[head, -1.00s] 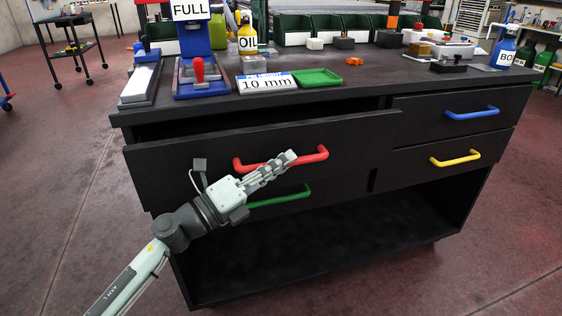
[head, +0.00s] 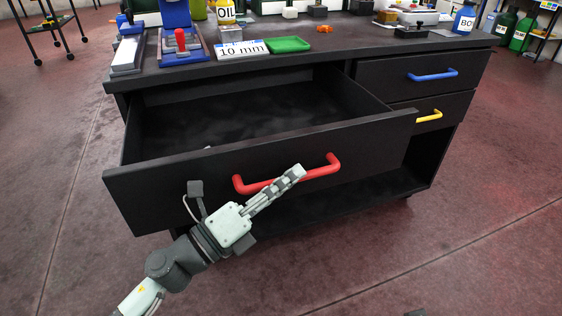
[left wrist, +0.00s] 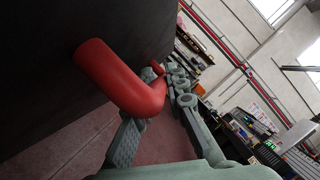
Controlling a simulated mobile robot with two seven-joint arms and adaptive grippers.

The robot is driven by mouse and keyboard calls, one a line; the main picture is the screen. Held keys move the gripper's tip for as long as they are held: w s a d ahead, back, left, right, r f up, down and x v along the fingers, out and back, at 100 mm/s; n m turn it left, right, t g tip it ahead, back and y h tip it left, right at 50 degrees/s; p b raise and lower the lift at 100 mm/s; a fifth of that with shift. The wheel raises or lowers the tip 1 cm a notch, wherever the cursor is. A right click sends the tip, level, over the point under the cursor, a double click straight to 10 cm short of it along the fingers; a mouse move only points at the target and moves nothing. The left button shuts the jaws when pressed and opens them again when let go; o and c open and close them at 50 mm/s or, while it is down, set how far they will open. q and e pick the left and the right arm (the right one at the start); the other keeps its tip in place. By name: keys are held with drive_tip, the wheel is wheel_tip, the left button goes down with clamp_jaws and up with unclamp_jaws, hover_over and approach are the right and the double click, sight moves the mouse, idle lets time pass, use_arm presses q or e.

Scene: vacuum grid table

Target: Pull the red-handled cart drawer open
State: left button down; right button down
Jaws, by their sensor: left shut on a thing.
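The black cart drawer (head: 150,186) stands well out from the cart, and its dark interior shows from above. Its red handle (head: 322,170) is a bar on the drawer front. My left gripper (head: 286,182) is shut on the red handle, near the middle of the bar. In the left wrist view the red handle (left wrist: 112,76) passes between the fingers of my left gripper (left wrist: 155,118). A small pale thing shows at the drawer's front rim; I cannot tell what it is. My right gripper is not in view.
Drawers with a blue handle (head: 433,76) and a yellow handle (head: 428,116) are on the right, both shut. The cart top (head: 340,48) holds a green tray (head: 288,44), a 10 mm sign (head: 242,49) and a blue press. Open floor lies in front.

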use_arm(q)
drive_tip(key=shift+s+d, duration=0.15)
drive_tip(key=shift+s, duration=0.3)
drive_tip(key=c, duration=1.8)
unclamp_jaws()
drive_tip(key=v, duration=1.2)
